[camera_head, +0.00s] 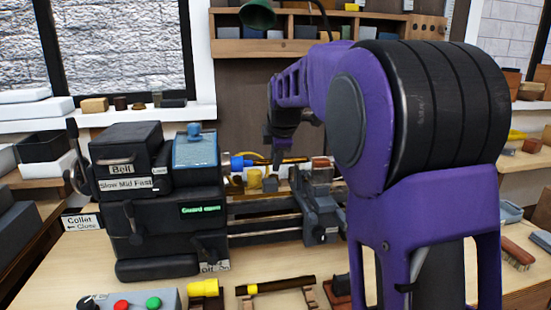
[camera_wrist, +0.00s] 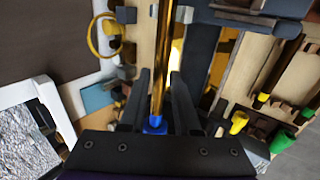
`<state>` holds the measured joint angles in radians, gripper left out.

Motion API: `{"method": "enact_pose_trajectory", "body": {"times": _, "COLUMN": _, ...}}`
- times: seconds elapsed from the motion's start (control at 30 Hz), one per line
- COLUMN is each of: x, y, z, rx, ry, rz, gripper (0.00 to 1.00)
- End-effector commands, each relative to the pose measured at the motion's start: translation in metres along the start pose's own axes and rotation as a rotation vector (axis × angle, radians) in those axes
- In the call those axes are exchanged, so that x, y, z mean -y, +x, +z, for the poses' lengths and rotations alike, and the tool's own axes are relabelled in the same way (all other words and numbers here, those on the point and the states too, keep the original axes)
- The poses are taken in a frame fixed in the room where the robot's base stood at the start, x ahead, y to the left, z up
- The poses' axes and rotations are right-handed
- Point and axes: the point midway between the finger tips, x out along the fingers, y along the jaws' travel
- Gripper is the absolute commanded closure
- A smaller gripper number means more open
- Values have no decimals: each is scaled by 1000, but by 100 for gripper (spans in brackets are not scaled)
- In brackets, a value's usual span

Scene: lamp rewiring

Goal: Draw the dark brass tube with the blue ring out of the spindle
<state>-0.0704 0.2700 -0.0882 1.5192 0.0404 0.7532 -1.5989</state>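The dark brass tube (camera_wrist: 162,70) runs lengthwise through the wrist view, with the blue ring (camera_wrist: 154,125) near its lower end. In the head view the blue ring (camera_head: 237,162) sits just right of the black headstock (camera_head: 165,205), and the tube (camera_head: 295,160) extends right from it. The tube's left end and the spindle's inside are hidden. My gripper (camera_wrist: 160,78) is open, its dark fingers on either side of the tube with gaps showing. In the head view my gripper (camera_head: 277,155) is at the tube, right of the ring; contact cannot be told.
A grey lathe carriage (camera_head: 318,205) stands right of the headstock on the bed rails. A brass cradle (camera_head: 262,180) is just below the tube. Wooden racks with yellow-ended parts (camera_head: 276,288) and a button box (camera_head: 130,300) lie in front. A shelf (camera_head: 325,48) stands behind.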

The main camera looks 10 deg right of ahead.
Motion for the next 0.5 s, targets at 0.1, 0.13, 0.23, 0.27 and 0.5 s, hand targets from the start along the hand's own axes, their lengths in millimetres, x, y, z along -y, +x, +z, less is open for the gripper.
{"method": "enact_pose_trajectory", "body": {"times": 0.1, "x": 0, "y": 0, "z": 0, "rx": 0, "ry": 0, "rz": 0, "gripper": 93}}
{"method": "enact_pose_trajectory", "body": {"times": 0.13, "x": 0, "y": 0, "z": 0, "rx": 0, "ry": 0, "rz": 0, "gripper": 98}}
{"method": "enact_pose_trajectory", "body": {"times": 0.23, "x": 0, "y": 0, "z": 0, "rx": 0, "ry": 0, "rz": 0, "gripper": 100}}
{"method": "enact_pose_trajectory", "body": {"times": 0.27, "x": 0, "y": 0, "z": 0, "rx": 0, "ry": 0, "rz": 0, "gripper": 100}}
{"method": "enact_pose_trajectory", "body": {"times": 0.5, "x": 0, "y": 0, "z": 1, "rx": 0, "ry": 0, "rz": 1, "gripper": 100}}
